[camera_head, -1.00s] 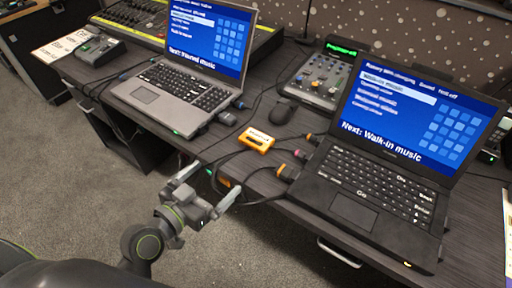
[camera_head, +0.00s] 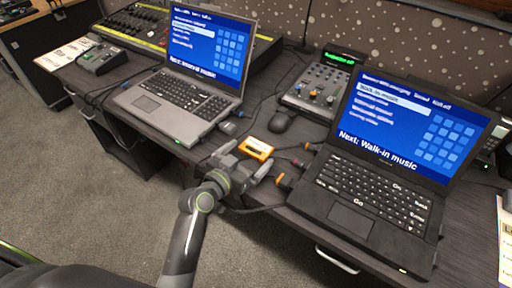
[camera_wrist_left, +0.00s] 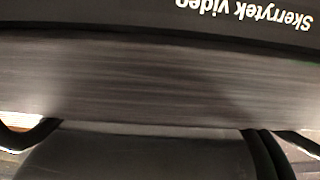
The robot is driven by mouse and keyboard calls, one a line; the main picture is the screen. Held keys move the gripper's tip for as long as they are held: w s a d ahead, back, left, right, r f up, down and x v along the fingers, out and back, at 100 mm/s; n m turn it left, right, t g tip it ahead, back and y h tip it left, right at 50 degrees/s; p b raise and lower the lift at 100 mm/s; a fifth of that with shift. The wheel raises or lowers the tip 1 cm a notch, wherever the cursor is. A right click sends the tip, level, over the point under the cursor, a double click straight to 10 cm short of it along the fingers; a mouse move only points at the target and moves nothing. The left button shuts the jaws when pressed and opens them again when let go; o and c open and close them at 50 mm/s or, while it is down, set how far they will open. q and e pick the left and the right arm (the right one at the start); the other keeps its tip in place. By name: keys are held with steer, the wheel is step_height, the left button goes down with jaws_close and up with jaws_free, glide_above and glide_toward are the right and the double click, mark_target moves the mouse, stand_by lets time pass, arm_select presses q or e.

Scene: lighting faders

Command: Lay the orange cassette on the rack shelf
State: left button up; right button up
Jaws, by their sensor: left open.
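The orange cassette (camera_head: 256,149) lies flat on the dark desk between the two laptops, with a pale label on top. My left gripper (camera_head: 245,160) is open at the desk's front edge. Its fingertips spread either side of the cassette's near side, and I cannot tell whether they touch it. The left wrist view shows a dark surface with upside-down white lettering (camera_wrist_left: 245,14) and no clear cassette. No rack shelf can be made out in either view. My right gripper is not in view.
A grey laptop (camera_head: 178,93) stands left of the cassette and a black laptop (camera_head: 372,190) right. A mouse (camera_head: 281,122) and a fader console (camera_head: 316,97) are behind. Cables and plugs (camera_head: 286,181) crowd the desk edge. Grey carpet (camera_head: 100,205) lies open in front.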

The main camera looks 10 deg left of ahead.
mark_target(253, 151)
arm_select(q)
steer(key=shift+x, duration=1.4)
steer(key=shift+c, duration=0.3)
steer(key=c, duration=1)
step_height(253, 151, up, 9)
steer(key=shift+f+p, duration=0.1)
steer(key=shift+p, duration=1.1)
steer(key=s+a+r+p, duration=0.2)
steer(key=s+r, duration=0.1)
steer(key=s, duration=0.1)
steer(key=s+a+r+m+h+p, duration=0.1)
steer(key=s+a+r+p, duration=0.1)
steer(key=s+r, duration=0.2)
steer(key=s+a+r+g+h+p, duration=0.1)
steer(key=s+a+r+p, duration=0.1)
steer(key=s, duration=0.4)
steer(key=shift+r+m+p, duration=0.4)
steer(key=shift+r, duration=0.3)
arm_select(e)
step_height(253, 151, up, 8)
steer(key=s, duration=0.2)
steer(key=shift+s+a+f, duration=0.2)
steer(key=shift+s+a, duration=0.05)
